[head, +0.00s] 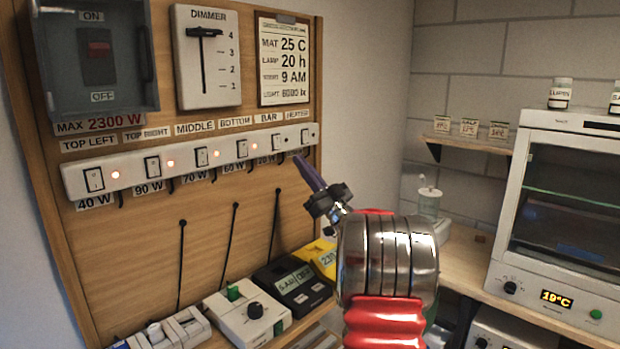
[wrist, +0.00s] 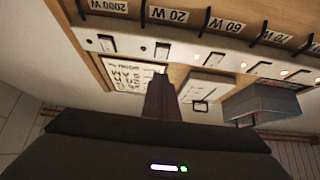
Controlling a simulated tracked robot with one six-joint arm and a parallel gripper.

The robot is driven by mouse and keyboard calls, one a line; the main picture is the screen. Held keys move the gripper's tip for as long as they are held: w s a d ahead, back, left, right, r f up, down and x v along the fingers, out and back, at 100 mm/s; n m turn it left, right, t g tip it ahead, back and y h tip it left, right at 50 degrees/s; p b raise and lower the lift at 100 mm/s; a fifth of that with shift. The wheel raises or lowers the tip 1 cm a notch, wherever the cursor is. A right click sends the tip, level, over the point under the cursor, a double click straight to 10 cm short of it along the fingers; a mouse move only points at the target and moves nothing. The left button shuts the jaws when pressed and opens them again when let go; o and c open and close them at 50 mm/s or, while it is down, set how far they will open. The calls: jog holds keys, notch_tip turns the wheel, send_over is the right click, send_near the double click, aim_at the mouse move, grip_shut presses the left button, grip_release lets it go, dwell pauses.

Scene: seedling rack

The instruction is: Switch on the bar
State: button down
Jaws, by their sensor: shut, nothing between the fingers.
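A white switch strip (head: 132,172) runs across the wooden board, with a row of rocker switches under name labels. The BAR switch (head: 277,141), marked 20 W, is second from the right end; it also shows in the upside-down wrist view (wrist: 162,50). The lamp beside it looks dark. The HEATER switch (head: 304,136) sits to its right, also with a dark lamp. The switches to the left have glowing lamps. My gripper (head: 302,164) is shut and empty, its dark tip close below the right end of the strip. In the wrist view the fingers (wrist: 160,98) point towards the BAR switch; contact cannot be told.
A grey main switch box (head: 130,85), a dimmer panel (head: 207,88) and an info card (head: 284,60) hang above the strip. Devices with cables, including a black display unit (head: 293,284), stand below. A glass-fronted oven-like cabinet (head: 513,220) stands at right.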

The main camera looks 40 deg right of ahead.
aim_at(279, 144)
jog(key=w, duration=0.1)
jog(key=w+r, duration=0.1)
jog(key=w, duration=0.3)
jog(key=shift+w+a+r, duration=0.1)
jog(key=shift+w+r, duration=0.15)
jog(key=shift+r, duration=0.05)
jog(key=shift+w, duration=0.5)
jog(key=shift+d+f, duration=0.1)
jog(key=shift+d, duration=0.1)
